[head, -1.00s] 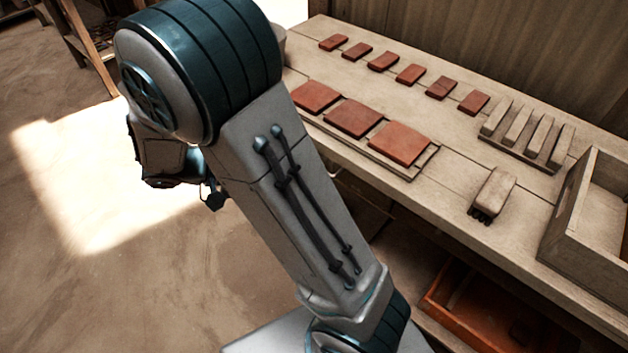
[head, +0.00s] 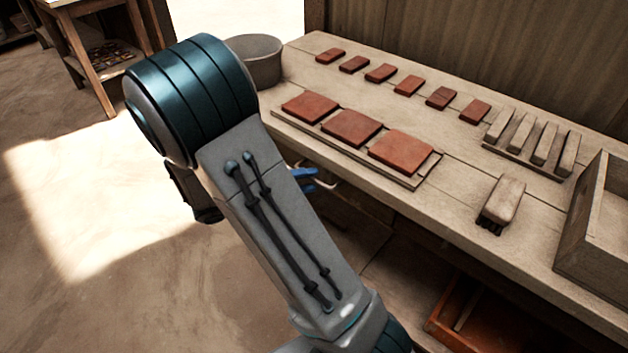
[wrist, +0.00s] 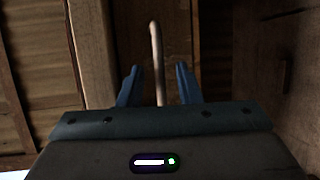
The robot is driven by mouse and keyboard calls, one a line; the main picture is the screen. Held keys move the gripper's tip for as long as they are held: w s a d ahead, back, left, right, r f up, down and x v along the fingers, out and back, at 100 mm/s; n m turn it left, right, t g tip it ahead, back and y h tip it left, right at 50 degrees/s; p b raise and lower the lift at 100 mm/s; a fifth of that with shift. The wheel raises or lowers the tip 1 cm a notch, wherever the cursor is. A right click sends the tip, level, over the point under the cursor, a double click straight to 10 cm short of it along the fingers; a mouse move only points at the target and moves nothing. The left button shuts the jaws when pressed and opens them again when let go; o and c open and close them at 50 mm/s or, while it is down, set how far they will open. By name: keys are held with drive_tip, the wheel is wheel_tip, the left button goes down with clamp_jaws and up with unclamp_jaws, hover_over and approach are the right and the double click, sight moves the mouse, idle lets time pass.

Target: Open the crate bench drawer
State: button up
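My gripper (wrist: 157,82) shows in the wrist view with its two blue fingers apart. A pale, curved bar handle (wrist: 157,50) stands between the fingers, with a gap on each side. Behind it is a dark wooden front (wrist: 205,45), likely that of the drawer. In the head view my gripper's blue fingers (head: 304,179) show just below the workbench's front edge, next to the pale handle (head: 326,183). My arm hides most of the drawer front there, and I cannot tell how far it stands out.
The workbench (head: 455,215) carries red tiles (head: 352,127), small red blocks (head: 383,72), a brush (head: 503,200) and a wooden box (head: 585,225). A grey bucket (head: 256,62) stands at its far left end. An orange crate (head: 450,315) sits low underneath. The floor at left is clear.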

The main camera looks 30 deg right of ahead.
drive_tip(key=shift+d+f, duration=0.2)
drive_tip(key=shift+d, duration=0.95)
clamp_jaws()
drive_tip(key=shift+s, duration=0.1)
